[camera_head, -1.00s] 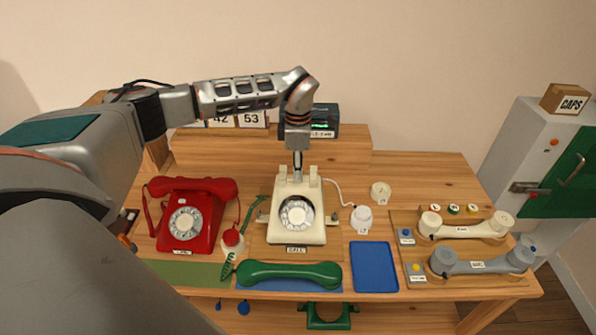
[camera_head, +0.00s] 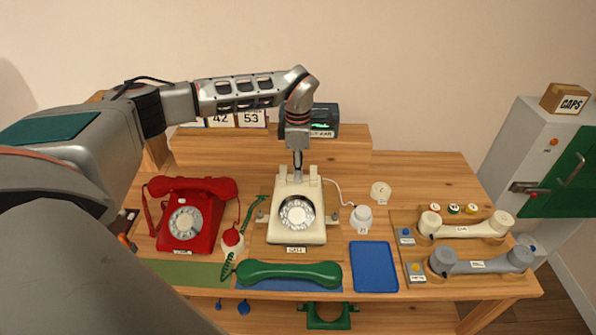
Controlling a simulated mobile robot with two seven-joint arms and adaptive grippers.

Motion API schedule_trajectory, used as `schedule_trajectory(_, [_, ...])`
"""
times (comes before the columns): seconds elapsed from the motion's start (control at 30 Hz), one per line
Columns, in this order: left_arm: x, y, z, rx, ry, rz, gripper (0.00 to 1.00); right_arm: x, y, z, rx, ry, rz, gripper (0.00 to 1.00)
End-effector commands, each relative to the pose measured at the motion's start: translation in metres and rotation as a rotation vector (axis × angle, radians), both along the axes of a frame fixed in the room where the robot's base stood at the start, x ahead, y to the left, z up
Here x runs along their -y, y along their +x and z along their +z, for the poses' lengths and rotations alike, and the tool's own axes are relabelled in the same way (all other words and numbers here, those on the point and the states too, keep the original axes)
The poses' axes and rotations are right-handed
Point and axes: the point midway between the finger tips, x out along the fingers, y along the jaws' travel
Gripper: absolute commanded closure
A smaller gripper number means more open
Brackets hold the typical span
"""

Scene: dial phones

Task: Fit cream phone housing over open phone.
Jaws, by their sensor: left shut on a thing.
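The cream phone housing (camera_head: 297,229) with its dial stands upright over the wooden board (camera_head: 262,250) in the middle of the bench. The open phone's inside does not show, so it is hidden under the housing if it is there. I cannot tell whether the housing is fully seated. My left gripper (camera_head: 297,176) points straight down behind the dial and is shut on the top of the housing, between its cradle prongs. My right gripper is not in view.
A red phone (camera_head: 188,216) stands close on the left. A green handset (camera_head: 288,274) lies in front, with a blue tray (camera_head: 373,267) to its right. Cream (camera_head: 463,227) and grey (camera_head: 482,262) handsets lie far right.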

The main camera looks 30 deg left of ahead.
Motion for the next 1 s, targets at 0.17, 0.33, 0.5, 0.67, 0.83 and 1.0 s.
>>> schedule_trajectory(0.17, [0.0,0.0,0.001,0.002,0.001,-0.001,1.0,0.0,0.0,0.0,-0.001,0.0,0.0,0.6])
schedule_trajectory(0.33, [0.0,0.0,0.0,0.001,0.0,0.0,1.0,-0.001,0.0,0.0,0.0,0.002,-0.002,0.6])
schedule_trajectory(0.5, [0.0,0.0,-0.001,0.001,0.0,0.0,1.0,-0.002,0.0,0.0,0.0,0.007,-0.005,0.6])
schedule_trajectory(0.67, [0.0,0.0,-0.005,0.001,0.0,0.0,1.0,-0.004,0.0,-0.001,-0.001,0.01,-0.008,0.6])
schedule_trajectory(0.83, [0.0,0.0,-0.008,0.001,-0.001,0.0,1.0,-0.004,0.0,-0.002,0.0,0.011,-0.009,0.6])
schedule_trajectory(1.0, [0.0,0.0,-0.012,0.001,-0.001,0.0,1.0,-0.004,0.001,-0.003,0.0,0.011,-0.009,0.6])
